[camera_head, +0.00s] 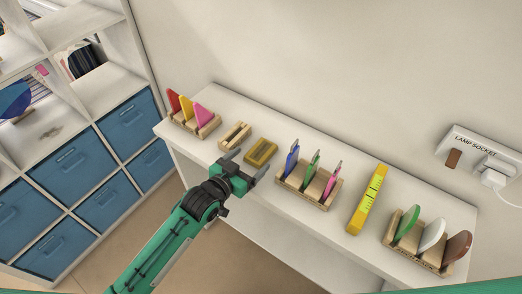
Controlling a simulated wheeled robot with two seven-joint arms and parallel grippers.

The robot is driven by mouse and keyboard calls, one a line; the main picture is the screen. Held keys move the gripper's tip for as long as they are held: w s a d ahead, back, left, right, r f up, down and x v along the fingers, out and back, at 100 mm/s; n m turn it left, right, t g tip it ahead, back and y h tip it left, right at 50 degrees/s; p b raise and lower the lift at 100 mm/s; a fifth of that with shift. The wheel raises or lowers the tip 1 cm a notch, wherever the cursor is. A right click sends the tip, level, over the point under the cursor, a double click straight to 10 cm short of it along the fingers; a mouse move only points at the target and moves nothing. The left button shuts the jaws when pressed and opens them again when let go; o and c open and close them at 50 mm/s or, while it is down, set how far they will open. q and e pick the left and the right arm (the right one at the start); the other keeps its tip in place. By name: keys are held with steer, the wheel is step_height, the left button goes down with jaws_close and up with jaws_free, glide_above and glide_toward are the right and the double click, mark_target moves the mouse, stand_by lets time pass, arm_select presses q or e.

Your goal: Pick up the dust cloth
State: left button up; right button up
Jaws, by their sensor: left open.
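A mustard-yellow item (261,151) lies on the white bench, between a small wooden rack and a rack of coloured tools. It looks like the dust cloth, folded flat, but I cannot be sure at this size. My left gripper (248,164) is open and empty at the bench's front edge. Its fingers point toward the mustard item and are just in front of it. I cannot tell any contact. My right gripper is not in view.
The white bench (225,105) carries an empty wooden rack (235,136), a rack of coloured discs (196,125), a tool rack (309,187), a yellow marked bar (367,200) and another disc rack (420,249). A lamp socket (481,154) is on the wall. Blue drawers (73,162) stand left.

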mark_target(260, 152)
arm_select(q)
steer(key=shift+x, duration=1.25)
steer(key=shift+f+p+x, duration=0.15)
steer(key=shift+p+x, duration=0.3)
steer(key=shift+x, duration=0.7)
steer(key=shift+f+p+x, duration=0.15)
steer(key=shift+p+x, duration=0.3)
steer(key=shift+x, duration=0.7)
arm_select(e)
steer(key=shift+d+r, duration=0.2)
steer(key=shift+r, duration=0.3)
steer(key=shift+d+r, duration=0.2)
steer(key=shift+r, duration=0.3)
arm_select(q)
steer(key=shift+s+a, duration=0.1)
steer(key=c, duration=1)
steer(key=shift+c, duration=0.3)
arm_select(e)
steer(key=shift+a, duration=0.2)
arm_select(q)
steer(key=shift+r, duration=0.1)
